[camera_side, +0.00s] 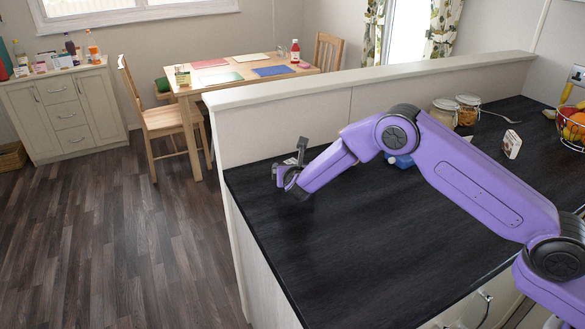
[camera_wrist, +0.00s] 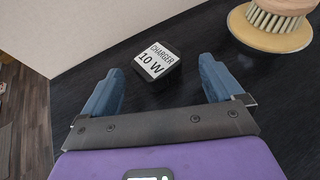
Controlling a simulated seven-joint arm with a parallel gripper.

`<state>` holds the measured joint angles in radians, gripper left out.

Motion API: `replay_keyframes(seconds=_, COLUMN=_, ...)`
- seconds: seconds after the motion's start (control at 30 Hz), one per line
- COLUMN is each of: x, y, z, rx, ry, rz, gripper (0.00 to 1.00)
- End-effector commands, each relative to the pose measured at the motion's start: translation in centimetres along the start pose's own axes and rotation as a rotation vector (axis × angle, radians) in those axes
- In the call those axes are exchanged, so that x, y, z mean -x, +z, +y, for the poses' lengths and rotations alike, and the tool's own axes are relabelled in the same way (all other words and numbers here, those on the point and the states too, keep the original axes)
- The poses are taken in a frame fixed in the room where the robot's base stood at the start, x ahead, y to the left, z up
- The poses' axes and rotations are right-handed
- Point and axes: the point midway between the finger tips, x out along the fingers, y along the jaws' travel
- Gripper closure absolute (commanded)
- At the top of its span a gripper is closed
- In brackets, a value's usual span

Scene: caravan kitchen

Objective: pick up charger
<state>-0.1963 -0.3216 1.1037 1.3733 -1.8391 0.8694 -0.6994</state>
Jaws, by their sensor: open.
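The charger (camera_wrist: 160,70) is a small black block with a white label reading "CHARGER 10 W" on top. It lies on the dark worktop in the wrist view. My gripper (camera_wrist: 161,66) is open, with one blue finger to the left of the charger and one to the right. The charger appears between the fingertips in the picture, with a gap on each side. I cannot tell how far the fingers are above it. In the side view my gripper (camera_side: 289,163) is at the worktop's far left end; I cannot make out the charger there.
A round wooden brush (camera_wrist: 270,38) is close on the right in the wrist view. A raised ledge (camera_side: 330,86) runs along the worktop's back. Glass jars (camera_side: 445,112) and a fruit basket (camera_side: 572,126) stand farther right. The front worktop (camera_side: 370,250) is clear.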

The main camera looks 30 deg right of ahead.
Motion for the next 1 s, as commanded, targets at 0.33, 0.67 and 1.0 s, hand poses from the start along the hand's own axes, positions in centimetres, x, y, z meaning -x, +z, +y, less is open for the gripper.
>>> replay_keyframes(seconds=0.33, x=-3.4, y=0.2, z=0.3, rx=0.0, ry=-0.001, rz=0.0, gripper=0.06)
replay_keyframes(seconds=0.67, x=-3.6, y=0.2, z=0.3, rx=0.0, ry=0.0, rz=0.0, gripper=0.16)
replay_keyframes(seconds=1.0, x=-3.6, y=0.3, z=0.3, rx=0.0, ry=0.0, rz=0.0, gripper=0.63)
